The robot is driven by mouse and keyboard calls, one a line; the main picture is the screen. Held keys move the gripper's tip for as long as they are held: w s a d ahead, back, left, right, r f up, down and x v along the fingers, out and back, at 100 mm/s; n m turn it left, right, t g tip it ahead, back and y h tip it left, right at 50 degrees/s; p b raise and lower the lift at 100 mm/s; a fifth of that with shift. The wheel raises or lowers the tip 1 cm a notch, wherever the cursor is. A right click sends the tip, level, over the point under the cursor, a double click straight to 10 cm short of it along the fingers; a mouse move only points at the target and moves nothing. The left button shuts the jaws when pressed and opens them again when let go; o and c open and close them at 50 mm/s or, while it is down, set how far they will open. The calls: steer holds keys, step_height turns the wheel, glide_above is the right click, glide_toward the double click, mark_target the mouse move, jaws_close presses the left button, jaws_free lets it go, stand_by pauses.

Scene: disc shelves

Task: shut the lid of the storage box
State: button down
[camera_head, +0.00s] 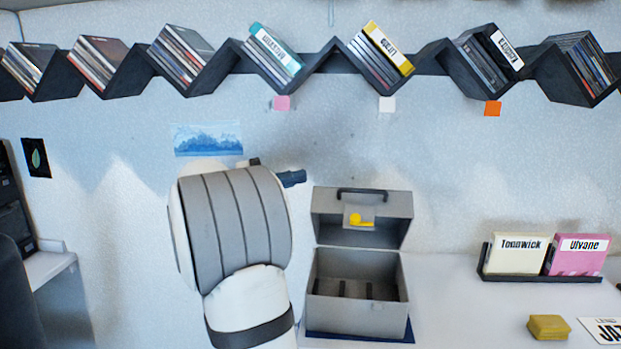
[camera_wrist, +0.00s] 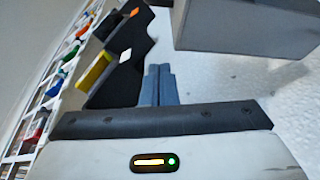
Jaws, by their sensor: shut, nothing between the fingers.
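The grey storage box (camera_head: 355,314) stands on the white table with its lid (camera_head: 388,234) raised at the back. The lid carries a dark handle (camera_head: 362,192) and a yellow part on a pale plate. The inside of the box shows and looks empty apart from dark upright strips. My gripper (camera_head: 293,178) is shut and empty, left of the lid and near the height of its top edge, apart from it in the picture. Its blue fingers (camera_wrist: 158,86) are together in the wrist view. A grey box-like surface (camera_wrist: 250,28) fills the upper right there; I cannot tell which part it is.
A blue mat (camera_head: 395,341) lies under the box. To the right are a dark rack (camera_head: 515,279) with two labelled cases, a yellow block (camera_head: 549,327) and a white card (camera_head: 603,331). A zigzag disc shelf (camera_head: 330,57) runs along the wall above.

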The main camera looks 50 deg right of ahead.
steer(key=c, duration=2.1)
jaws_free()
steer(key=shift+v, duration=0.9)
steer(key=shift+o, duration=0.9)
steer(key=shift+s+a+f+n+t, duration=0.1)
steer(key=shift+a+f+n+t, duration=0.2)
steer(key=shift+f+t, duration=0.1)
steer(key=o, duration=0.4)
steer(key=s+a+f+n+t+y, duration=0.2)
steer(key=a+f+n+t, duration=0.2)
steer(key=f, duration=0.3)
steer(key=shift+s+a+n+y, duration=0.2)
steer(key=shift+s+n+y, duration=0.15)
steer(key=shift+n+y, duration=0.05)
steer(key=s+a+f+n+t+y+p, duration=0.1)
steer(key=s+a+f+n+t+y, duration=0.3)
steer(key=a+f, duration=0.55)
steer(key=s+a+f+n+t+y+p, duration=0.25)
steer(key=a+f+y, duration=0.35)
steer(key=a, duration=0.6)
steer(key=g+h+p, duration=0.9)
steer(key=p, duration=1)
glide_toward(363, 220)
step_height(363, 220, up, 3)
steer(key=s+d, duration=0.2)
steer(key=shift+t, duration=0.25)
steer(key=x, duration=0.7)
steer(key=shift+s+d+r+p, duration=0.1)
steer(key=shift+d+p, duration=0.1)
steer(key=shift+p, duration=0.2)
